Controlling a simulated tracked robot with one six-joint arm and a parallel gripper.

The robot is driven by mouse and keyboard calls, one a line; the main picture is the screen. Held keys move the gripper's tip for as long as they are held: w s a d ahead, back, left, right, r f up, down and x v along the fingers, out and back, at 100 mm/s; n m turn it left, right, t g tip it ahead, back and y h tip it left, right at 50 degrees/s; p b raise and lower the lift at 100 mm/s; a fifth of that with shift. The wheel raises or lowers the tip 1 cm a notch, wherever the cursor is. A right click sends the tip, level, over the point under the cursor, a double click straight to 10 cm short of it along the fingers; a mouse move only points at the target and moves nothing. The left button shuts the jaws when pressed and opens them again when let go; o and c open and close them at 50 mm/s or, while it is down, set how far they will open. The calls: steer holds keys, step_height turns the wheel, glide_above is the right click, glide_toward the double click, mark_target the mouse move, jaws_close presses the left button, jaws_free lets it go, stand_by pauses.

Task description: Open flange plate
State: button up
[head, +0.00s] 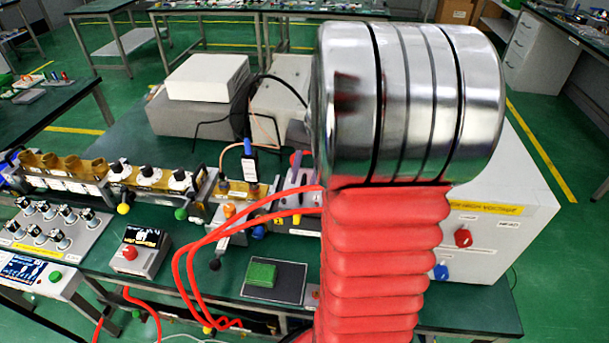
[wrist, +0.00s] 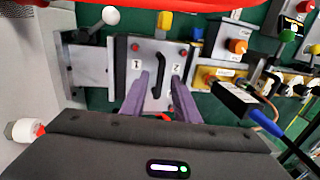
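The flange plate (wrist: 140,62) is a pale grey plate with a black bar handle (wrist: 157,72), red dots and labels 1 and 2, in the upper middle of the wrist view. My gripper (wrist: 161,80) has two purple fingers, spread apart. The handle lies between them in the picture, with a gap on each side; I cannot tell how deep the fingers reach. In the head view the plate (head: 285,203) is partly hidden by my arm, and only the purple fingers of my gripper (head: 297,167) show above it.
A black-and-white labelled block with a blue cable (wrist: 237,97) stands close right of the fingers. A white-knobbed lever (wrist: 110,16) is at the upper left. A large white cabinet (head: 500,240) stands at the right. A green block (head: 262,274) lies on a dark pad in front.

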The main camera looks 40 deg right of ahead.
steer(key=shift+c, duration=0.5)
jaws_close()
